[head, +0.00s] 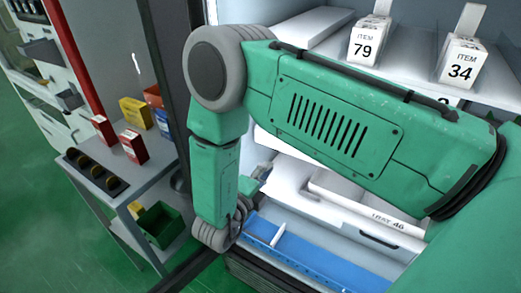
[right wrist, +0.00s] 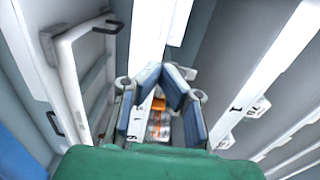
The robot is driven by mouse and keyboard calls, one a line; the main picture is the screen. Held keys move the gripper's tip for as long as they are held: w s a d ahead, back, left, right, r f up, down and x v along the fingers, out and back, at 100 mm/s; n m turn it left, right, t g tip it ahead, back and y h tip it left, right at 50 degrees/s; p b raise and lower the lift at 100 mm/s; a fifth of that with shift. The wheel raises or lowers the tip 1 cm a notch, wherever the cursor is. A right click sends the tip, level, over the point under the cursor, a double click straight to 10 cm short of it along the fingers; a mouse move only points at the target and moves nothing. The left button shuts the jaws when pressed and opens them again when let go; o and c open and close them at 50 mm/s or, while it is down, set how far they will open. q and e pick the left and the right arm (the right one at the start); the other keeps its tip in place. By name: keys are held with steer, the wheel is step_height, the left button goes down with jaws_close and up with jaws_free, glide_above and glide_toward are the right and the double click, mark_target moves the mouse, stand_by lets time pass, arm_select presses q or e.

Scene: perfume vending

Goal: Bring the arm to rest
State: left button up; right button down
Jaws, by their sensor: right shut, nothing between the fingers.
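My right arm crosses the head view in front of the white vending shelves, bends at the elbow and hangs down with its forearm. The right gripper shows in the right wrist view (right wrist: 163,78); its blue-padded fingers lean together at the tips and hold nothing. In the head view the gripper is mostly hidden behind the forearm and wrist. A small orange and clear item (right wrist: 159,120) shows beyond the gap between the fingers; I cannot tell what it is. My left gripper is out of view.
Price tags 79 (head: 364,46) and 34 (head: 460,70) stand on the upper shelf. A blue tray (head: 310,262) lies below the arm. A grey cart (head: 105,185) at left carries red boxes (head: 133,146) and a yellow box (head: 135,112). Green floor at far left is clear.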

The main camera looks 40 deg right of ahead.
steer(key=s+a+f+n+y, duration=0.1)
steer(key=s+f+n+y, duration=0.2)
steer(key=f+n+y, duration=0.5)
steer(key=s+f+n+y, duration=0.3)
steer(key=f+n, duration=0.2)
steer(key=n, duration=0.6)
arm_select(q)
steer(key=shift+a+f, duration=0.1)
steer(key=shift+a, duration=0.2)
arm_select(e)
steer(key=s+a+f+n+g+y, duration=0.1)
steer(key=s+a+n+g+y, duration=0.1)
steer(key=s+n, duration=0.4)
steer(key=s+a+f+n+g+y, duration=0.1)
steer(key=s+a+n+g+y, duration=0.1)
steer(key=s+n, duration=0.5)
steer(key=s+g+y, duration=0.1)
steer(key=s+g, duration=0.1)
steer(key=s, duration=0.4)
steer(key=shift+s+a+f, duration=0.2)
steer(key=shift+a, duration=0.05)
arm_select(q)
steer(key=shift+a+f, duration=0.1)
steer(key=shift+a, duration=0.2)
arm_select(e)
steer(key=shift+a+r, duration=0.1)
steer(key=shift+a, duration=0.2)
